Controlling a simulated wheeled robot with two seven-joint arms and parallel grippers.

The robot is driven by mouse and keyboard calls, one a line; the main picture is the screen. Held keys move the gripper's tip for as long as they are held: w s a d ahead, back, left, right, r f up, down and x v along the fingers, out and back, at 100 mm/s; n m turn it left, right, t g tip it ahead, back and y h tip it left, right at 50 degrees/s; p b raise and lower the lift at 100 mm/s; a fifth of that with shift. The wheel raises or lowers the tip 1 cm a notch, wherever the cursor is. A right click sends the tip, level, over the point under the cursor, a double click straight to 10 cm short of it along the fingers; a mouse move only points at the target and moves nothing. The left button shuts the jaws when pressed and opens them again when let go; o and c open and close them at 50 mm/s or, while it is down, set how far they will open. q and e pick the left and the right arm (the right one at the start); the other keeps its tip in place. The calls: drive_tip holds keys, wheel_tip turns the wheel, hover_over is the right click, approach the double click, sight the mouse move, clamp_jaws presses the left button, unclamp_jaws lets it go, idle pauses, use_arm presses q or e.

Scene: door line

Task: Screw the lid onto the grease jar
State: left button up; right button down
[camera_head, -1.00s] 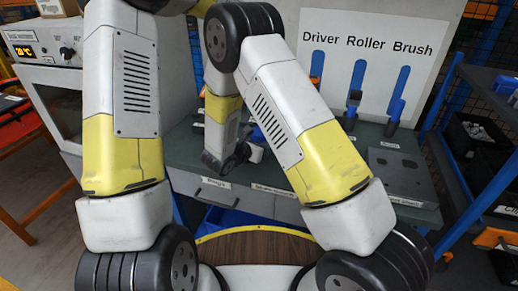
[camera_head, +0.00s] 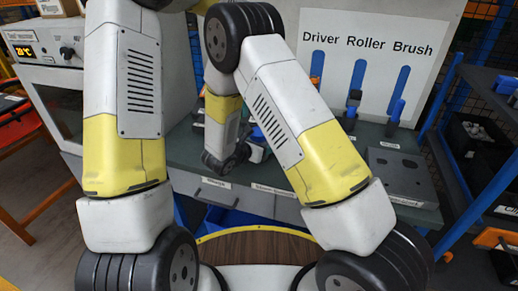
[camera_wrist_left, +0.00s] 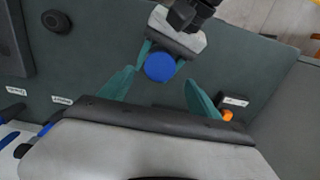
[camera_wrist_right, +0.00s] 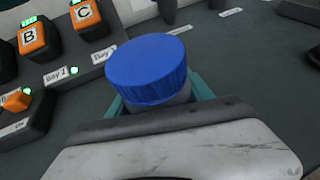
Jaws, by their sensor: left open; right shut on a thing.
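The grease jar (camera_wrist_right: 172,97) is pale grey below its ribbed blue lid (camera_wrist_right: 147,68). The lid sits on top of the jar; whether it is fully threaded I cannot tell. My right gripper (camera_wrist_right: 158,100) is shut on the jar body, with a teal finger on each side. In the left wrist view the lid (camera_wrist_left: 160,67) shows from above as a blue disc. My left gripper (camera_wrist_left: 161,77) is open, its teal fingers spread either side of the lid and apart from it. In the head view my arms hide both grippers and most of the jar.
The dark green bench (camera_head: 385,140) lies below. Orange-black blocks marked B (camera_wrist_right: 32,38) and C (camera_wrist_right: 85,14) stand in bays beside the jar. A tool board (camera_head: 372,60) with blue outlines stands behind. A grey plate with holes (camera_head: 400,172) lies at the bench's right end.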

sight(259, 131)
use_arm(q)
wheel_tip(259, 131, down, 7)
drive_tip(key=shift+r, duration=0.15)
drive_tip(key=shift+c, duration=0.2)
drive_tip(key=c, duration=1.4)
drive_tip(key=o, duration=1.6)
drive_tip(key=shift+r, duration=0.1)
wheel_tip(259, 131, up, 12)
use_arm(e)
drive_tip(key=shift+c, duration=1.6)
unclamp_jaws()
